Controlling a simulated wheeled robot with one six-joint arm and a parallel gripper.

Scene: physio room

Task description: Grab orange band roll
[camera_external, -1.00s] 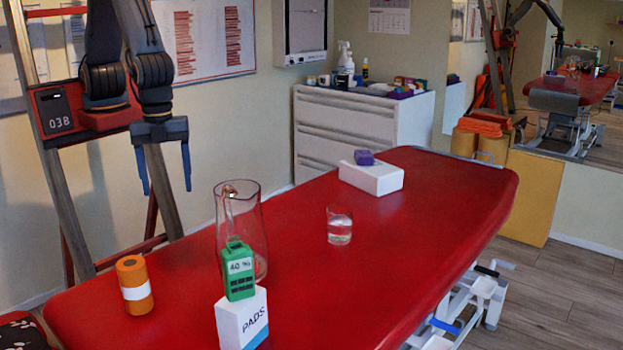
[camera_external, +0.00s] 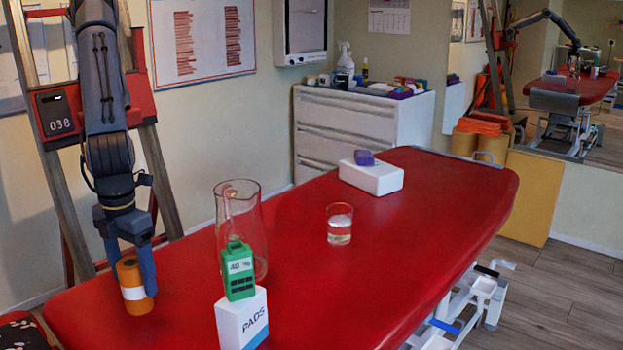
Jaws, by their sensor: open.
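The orange band roll (camera_external: 134,302) stands upright on the red treatment table at its near left, with a white label around its middle. My gripper (camera_external: 134,281) is lowered over it from above. Its two blue-grey fingers are apart, one on the left and one on the right of the roll. Part of the roll's top and sides is hidden by the fingers. I cannot tell whether the fingers touch it.
A glass pitcher (camera_external: 246,206), a green device (camera_external: 238,272) on a white PADS box (camera_external: 243,322), and a glass of water (camera_external: 339,229) stand to the right. A white block (camera_external: 371,180) lies farther back. The red table (camera_external: 420,240) is otherwise mostly clear.

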